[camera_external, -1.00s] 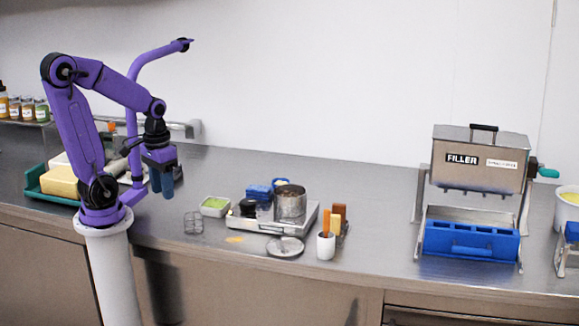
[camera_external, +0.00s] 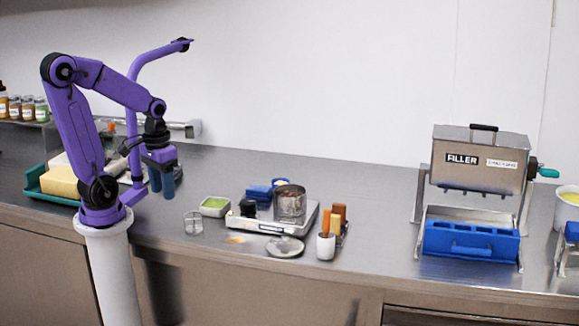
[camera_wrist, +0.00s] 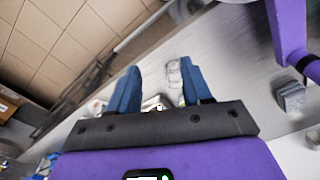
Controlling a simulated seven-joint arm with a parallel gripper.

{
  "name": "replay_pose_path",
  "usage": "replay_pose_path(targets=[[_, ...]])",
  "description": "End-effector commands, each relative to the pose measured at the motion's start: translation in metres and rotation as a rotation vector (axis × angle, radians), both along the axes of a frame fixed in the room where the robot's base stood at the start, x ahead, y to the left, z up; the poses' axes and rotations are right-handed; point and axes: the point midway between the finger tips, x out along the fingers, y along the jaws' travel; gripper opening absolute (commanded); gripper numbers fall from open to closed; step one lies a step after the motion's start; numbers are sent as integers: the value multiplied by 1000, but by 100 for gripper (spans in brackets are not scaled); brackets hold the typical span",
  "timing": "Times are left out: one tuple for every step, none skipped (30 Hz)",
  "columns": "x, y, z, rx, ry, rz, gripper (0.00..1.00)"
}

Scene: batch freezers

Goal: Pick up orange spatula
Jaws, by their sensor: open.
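The orange spatula (camera_external: 327,224) stands upright in a small white cup (camera_external: 325,247) near the front edge of the counter, its orange upper part showing above the rim and the rest hidden inside. My gripper (camera_external: 161,184) is well to the left of it, raised above the counter, with its blue fingers pointing down. In the wrist view my gripper (camera_wrist: 158,90) has its two blue fingers spread apart with nothing held between them. I cannot make out the spatula in the wrist view.
A scale (camera_external: 258,223) carrying a metal pot (camera_external: 290,204) stands left of the cup. A round lid (camera_external: 285,247) lies in front. A clear glass (camera_external: 193,222) and a green-filled tray (camera_external: 215,206) are nearer my gripper.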

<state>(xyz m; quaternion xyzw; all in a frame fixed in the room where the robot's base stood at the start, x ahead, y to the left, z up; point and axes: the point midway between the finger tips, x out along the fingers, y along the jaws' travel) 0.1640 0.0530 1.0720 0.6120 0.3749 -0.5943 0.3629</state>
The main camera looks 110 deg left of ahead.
Motion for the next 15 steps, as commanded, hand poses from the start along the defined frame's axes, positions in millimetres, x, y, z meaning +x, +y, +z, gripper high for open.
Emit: replay_pose_path(targets=[[0, 0, 0, 0, 0, 0, 49], [0, 0, 0, 0, 0, 0, 49], [0, 0, 0, 0, 0, 0, 49], [0, 0, 0, 0, 0, 0, 49], [0, 0, 0, 0, 0, 0, 49], [0, 0, 0, 0, 0, 0, 49], [0, 0, 0, 0, 0, 0, 49], [1, 1, 1, 0, 0, 1, 49], [4, 3, 2, 0, 0, 2, 49], [7, 6, 4, 0, 0, 3, 49], [11, 9, 6, -1, -1, 6, 49], [18, 15, 9, 0, -2, 12, 49], [25, 20, 13, -2, -2, 15, 49], [33, 25, 16, -2, -2, 22, 49], [45, 33, 22, -4, -3, 30, 49]])
